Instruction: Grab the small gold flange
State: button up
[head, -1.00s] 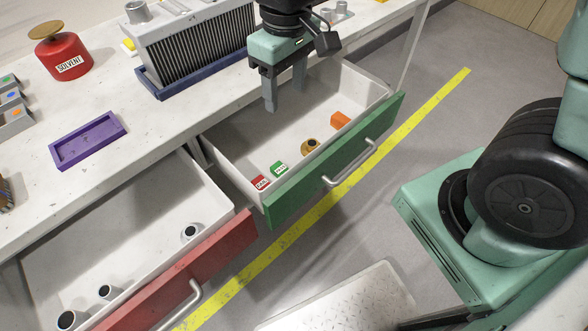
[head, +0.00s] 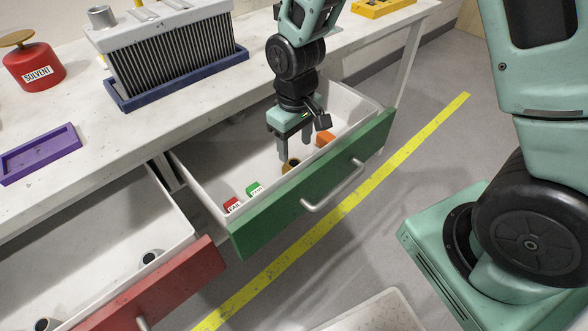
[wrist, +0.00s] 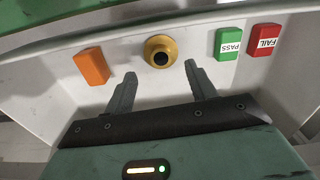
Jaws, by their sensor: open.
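The small gold flange (head: 291,164) lies in the open green-fronted drawer (head: 237,148), close to its front wall. In the wrist view the flange (wrist: 160,51) is a round gold ring with a dark hole, just beyond the fingertips and roughly centred between them. My gripper (head: 297,153) is inside the drawer space, pointing down, its fingers apart and empty. In the wrist view my gripper (wrist: 160,70) shows both fingers, one on each side of the flange's line. In the head view a finger partly covers the flange.
An orange block (head: 325,139) lies on one side of the flange. A green PASS block (head: 254,189) and a red FAIL block (head: 232,205) lie on the other. The drawer's green front (head: 330,185) stands close by. The open red-fronted drawer (head: 165,285) is at lower left.

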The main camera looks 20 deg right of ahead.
aim_at(294, 163)
jog(key=shift+a+f+b, duration=0.1)
jog(key=shift+f+b, duration=0.3)
jog(key=shift+f, duration=2.5)
jog(key=c, duration=1.2)
